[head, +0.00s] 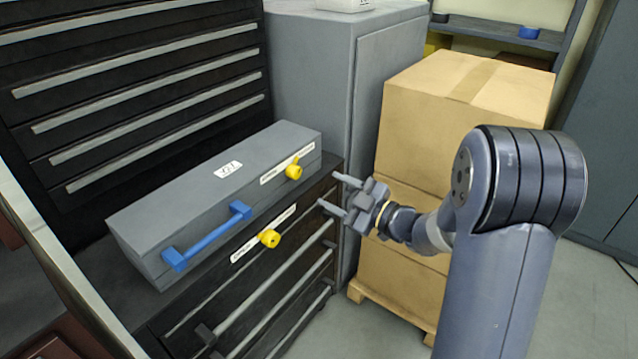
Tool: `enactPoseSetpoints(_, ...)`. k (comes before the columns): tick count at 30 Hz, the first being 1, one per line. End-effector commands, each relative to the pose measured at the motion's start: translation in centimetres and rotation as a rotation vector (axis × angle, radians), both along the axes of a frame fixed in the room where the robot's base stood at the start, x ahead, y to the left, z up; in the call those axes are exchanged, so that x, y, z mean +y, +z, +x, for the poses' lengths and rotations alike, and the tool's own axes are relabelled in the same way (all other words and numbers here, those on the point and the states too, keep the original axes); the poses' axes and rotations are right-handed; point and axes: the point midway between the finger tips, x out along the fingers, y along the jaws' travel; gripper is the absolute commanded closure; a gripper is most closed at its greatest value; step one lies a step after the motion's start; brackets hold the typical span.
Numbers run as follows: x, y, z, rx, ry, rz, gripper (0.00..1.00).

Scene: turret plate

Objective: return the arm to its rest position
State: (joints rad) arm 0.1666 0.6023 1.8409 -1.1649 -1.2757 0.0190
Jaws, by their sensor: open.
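My gripper (335,192) is open and empty. Its two fingers point left, toward the right end of a grey box (215,195) on a black drawer cabinet (318,250). The fingertips look close to the cabinet's right front corner; I cannot tell the exact gap. My arm (500,240) rises from the bottom right, bends at a large dark joint and reaches left. The box has a blue handle (207,237) and a yellow knob (293,172) on its front. A second yellow knob (269,238) sits below it on the cabinet front.
Stacked cardboard boxes (440,105) stand on a wooden pallet (393,314) behind my arm. A grey cabinet (310,70) stands behind the gripper. A tall black drawer chest (130,90) fills the back left. A metal edge (60,262) runs along the left. Open floor (590,300) shows at right.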

Motion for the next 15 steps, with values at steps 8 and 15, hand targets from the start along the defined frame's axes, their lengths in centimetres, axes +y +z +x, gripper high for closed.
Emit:
enactPoseSetpoints(8,-1.1,-0.04,-0.91,0.001,0.0,0.001,0.48)
enactPoseSetpoints(15,-1.04,-0.04,-0.86,0.001,0.001,0.001,0.48)
